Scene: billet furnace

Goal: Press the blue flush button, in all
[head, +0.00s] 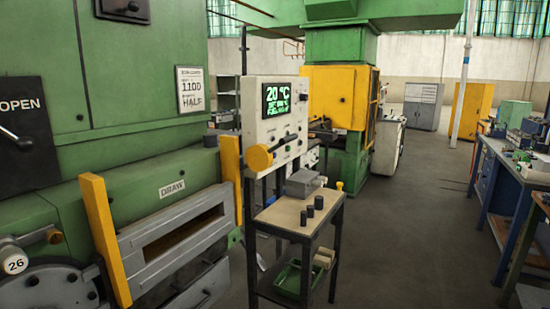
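A pale control panel (272,120) stands upright beside the green furnace (140,120), near the middle of the view. Its dark display (284,99) shows "20 °C" in green above smaller lines that I cannot read surely. Small controls (289,147) sit low on the panel, too small for me to tell their colours. I cannot make out a blue button anywhere. Neither of my grippers is in view.
A small wood-topped stand (285,217) with dark cylinders and a grey block stands before the panel. Yellow posts (105,238) flank the furnace's "DRAW" opening (185,235). Workbenches (500,170) line the right side. The grey floor (415,220) between is clear.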

